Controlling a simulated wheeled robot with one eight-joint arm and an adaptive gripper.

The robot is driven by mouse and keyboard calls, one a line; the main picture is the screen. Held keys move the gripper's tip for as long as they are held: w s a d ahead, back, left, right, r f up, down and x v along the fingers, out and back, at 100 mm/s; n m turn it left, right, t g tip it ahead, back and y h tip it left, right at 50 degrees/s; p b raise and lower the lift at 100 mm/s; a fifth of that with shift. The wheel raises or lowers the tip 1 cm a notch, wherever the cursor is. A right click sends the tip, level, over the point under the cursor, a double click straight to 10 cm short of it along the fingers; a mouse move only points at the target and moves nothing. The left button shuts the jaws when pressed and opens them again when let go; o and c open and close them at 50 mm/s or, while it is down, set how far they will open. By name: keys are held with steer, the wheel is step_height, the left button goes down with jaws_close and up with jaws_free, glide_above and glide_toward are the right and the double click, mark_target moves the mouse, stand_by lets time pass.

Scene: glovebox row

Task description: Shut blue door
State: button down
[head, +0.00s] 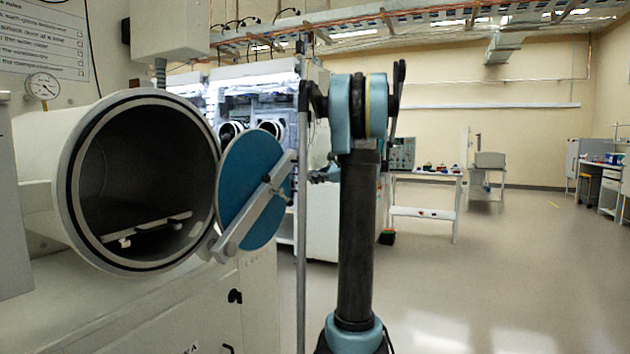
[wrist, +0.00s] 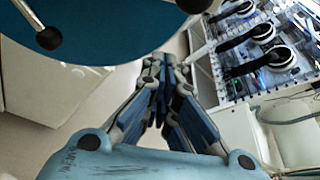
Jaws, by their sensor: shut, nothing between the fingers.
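The blue door (head: 240,185) is a round disc with a grey bar across it, hinged at the right side of a large cylindrical chamber (head: 70,150). It stands open, swung out to the right, so the dark inside of the chamber shows. In the wrist view the blue door (wrist: 100,25) fills the upper left, with part of a bar ending in a black knob (wrist: 48,38). My gripper (wrist: 168,65) is shut and empty, its fingertips just below the door's edge in that view. In the head view my gripper (head: 322,175) is small, right of the door, and partly hidden.
A rack or shelf (head: 125,238) lies inside the chamber. Glovebox ports (wrist: 265,45) stand at the right in the wrist view. A white cabinet is below the chamber. Open floor (head: 480,290) lies to the right, with a small table (head: 425,195) farther back.

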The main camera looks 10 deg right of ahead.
steer(key=w+a+r, duration=0.1)
steer(key=w+a, duration=0.2)
steer(key=a, duration=0.2)
steer(key=shift+a+r, duration=0.25)
steer(key=shift+a, duration=0.15)
steer(key=shift+r, duration=0.1)
stand_by(0.3)
